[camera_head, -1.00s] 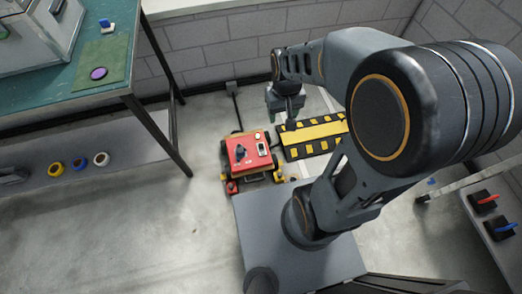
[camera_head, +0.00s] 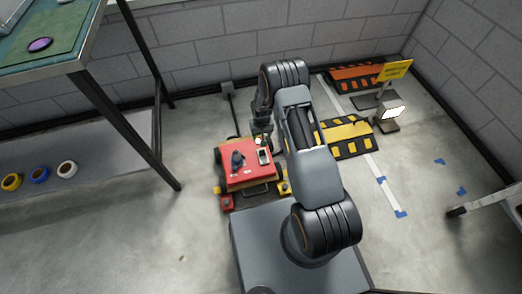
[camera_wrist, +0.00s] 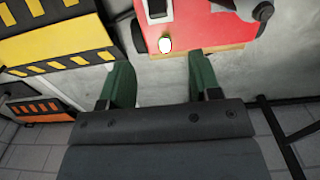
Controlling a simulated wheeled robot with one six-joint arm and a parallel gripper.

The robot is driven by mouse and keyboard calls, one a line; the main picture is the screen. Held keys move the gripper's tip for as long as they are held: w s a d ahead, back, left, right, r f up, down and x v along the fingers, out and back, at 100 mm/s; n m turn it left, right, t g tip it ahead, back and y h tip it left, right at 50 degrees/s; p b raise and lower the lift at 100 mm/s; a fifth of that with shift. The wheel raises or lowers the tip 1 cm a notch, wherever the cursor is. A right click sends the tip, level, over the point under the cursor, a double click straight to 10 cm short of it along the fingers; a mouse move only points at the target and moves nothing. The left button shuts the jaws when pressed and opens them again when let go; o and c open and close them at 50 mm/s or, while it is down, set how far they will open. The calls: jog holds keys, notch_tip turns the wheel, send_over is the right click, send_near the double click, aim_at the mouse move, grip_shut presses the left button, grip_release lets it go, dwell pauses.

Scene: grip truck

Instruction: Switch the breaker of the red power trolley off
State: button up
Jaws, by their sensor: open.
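The red power trolley (camera_head: 240,180) stands on the floor in front of my base. Its red top carries a dark knob-like part (camera_head: 237,160), a small light-framed dark panel (camera_head: 264,157) and a small pale lamp (camera_head: 257,141). I cannot tell for sure which part is the breaker, nor its position. My gripper (camera_head: 262,128) is over the trolley's far edge. In the wrist view, my gripper's green fingers (camera_wrist: 160,80) are apart and empty. The lamp (camera_wrist: 165,45) lies just beyond them, and the framed panel (camera_wrist: 158,10) is cut off by the top edge.
A black-yellow striped ramp (camera_head: 345,132) lies right of the trolley. An orange striped barrier (camera_head: 355,77), a yellow sign (camera_head: 395,70) and a lit floor lamp (camera_head: 390,115) stand beyond. A workbench (camera_head: 75,65) is at the left. Floor between bench and trolley is clear.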

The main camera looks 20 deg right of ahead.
aim_at(262, 150)
notch_tip(262, 150, down, 14)
jog(key=b, duration=0.5)
jog(key=shift+d+r, duration=0.15)
jog(key=shift+r, duration=0.05)
jog(key=shift+c, duration=0.3)
jog(key=c, duration=0.9)
jog(key=shift+o, duration=0.2)
jog(key=shift+s+r+t+p, duration=0.2)
jog(key=shift+s+t+p, duration=0.2)
jog(key=shift+t, duration=0.2)
jog(key=shift+s+t+p, duration=0.4)
jog(key=shift+t, duration=0.7)
jog(key=shift+s+f+t, duration=0.1)
jog(key=shift+s+t, duration=0.2)
jog(key=shift+t, duration=0.8)
